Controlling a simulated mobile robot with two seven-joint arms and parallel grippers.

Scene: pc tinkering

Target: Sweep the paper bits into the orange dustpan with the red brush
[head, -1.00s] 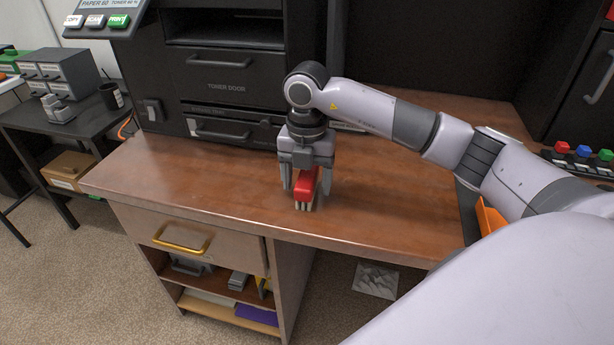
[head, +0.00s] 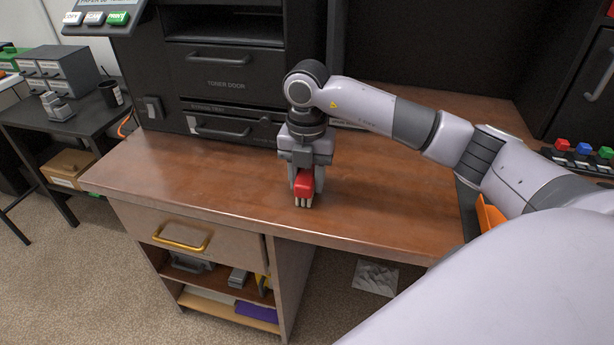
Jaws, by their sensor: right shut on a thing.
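The red brush (head: 306,184) has pale bristles and is held bristles down at the wooden desk top (head: 220,190). My right gripper (head: 306,178) is shut on it, pointing straight down; whether the bristles touch the wood I cannot tell. An orange piece (head: 489,216), likely the dustpan, shows at the desk's right end and is mostly hidden behind my right arm. I see no paper bits on the visible desk top. My left gripper is not in view.
A black printer (head: 225,75) stands along the back of the desk. A drawer with a yellow handle (head: 182,238) is below the front edge. A side table (head: 70,125) stands at left. The desk top left of the brush is clear.

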